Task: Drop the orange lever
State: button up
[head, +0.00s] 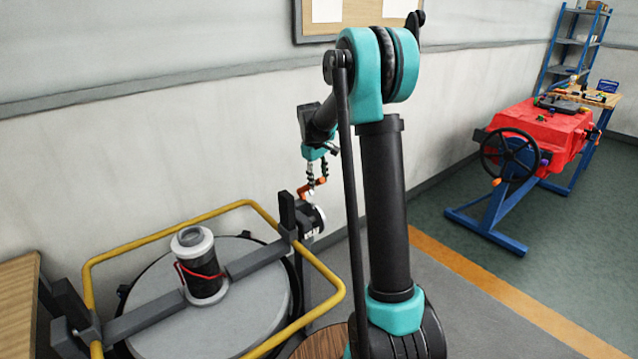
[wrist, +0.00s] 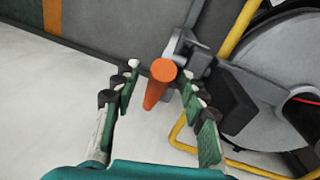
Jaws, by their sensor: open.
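The orange lever (head: 312,188) is mounted by the grey bracket at the wall side of the round tank. It also shows in the wrist view (wrist: 156,88) as an orange rod with a round end, beside a metal fitting (wrist: 186,50). My gripper (head: 317,178) is at the lever in the head view, its fingers pointing down. In the wrist view my gripper (wrist: 157,72) is open, with one finger on each side of the lever and visible gaps between. Whether a finger touches the lever lower down, I cannot tell.
The round grey tank lid (head: 240,325) carries a dark bar and a white-capped canister (head: 200,262). A yellow rail (head: 150,238) surrounds it. The wall (head: 200,140) is close behind my gripper. A red machine with a handwheel (head: 510,155) stands far right, with open floor before it.

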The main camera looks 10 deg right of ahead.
jog(key=shift+d+f, duration=0.1)
jog(key=shift+f, duration=0.6)
jog(key=shift+c, duration=0.6)
grip_shut()
